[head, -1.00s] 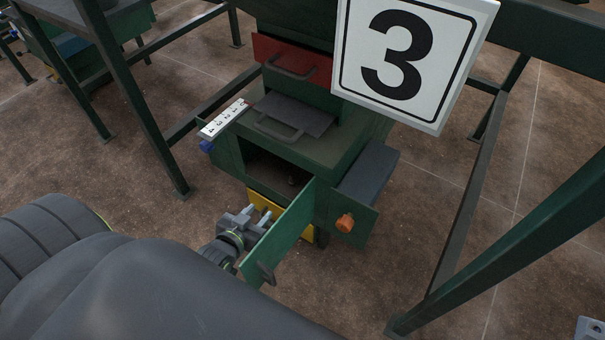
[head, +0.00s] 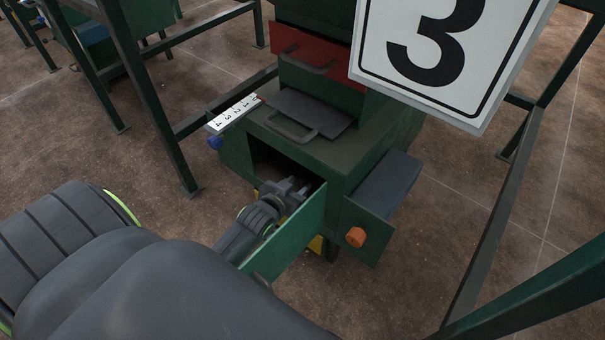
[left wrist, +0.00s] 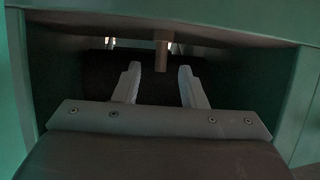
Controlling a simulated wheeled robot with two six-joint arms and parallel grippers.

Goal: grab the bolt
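My left gripper (head: 303,188) is at the opening of the green cabinet (head: 338,152), beside the swung-out green door (head: 290,238). In the left wrist view the two light grey fingers of my left gripper (left wrist: 159,68) are spread apart and point into the dark compartment. A brownish upright cylinder (left wrist: 161,50), which looks like the bolt, hangs from above deeper inside, roughly centred between the fingers. They do not appear to touch it. In the head view the bolt is hidden by the gripper and cabinet. My right gripper is not in view.
A handled dark flap (head: 300,115) lies on the cabinet top. A side box with an orange knob (head: 355,237) sticks out right. A numbered strip (head: 235,113) and blue knob (head: 215,142) are left. The "3" sign (head: 450,60) hangs above. Green frame posts (head: 150,110) stand around.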

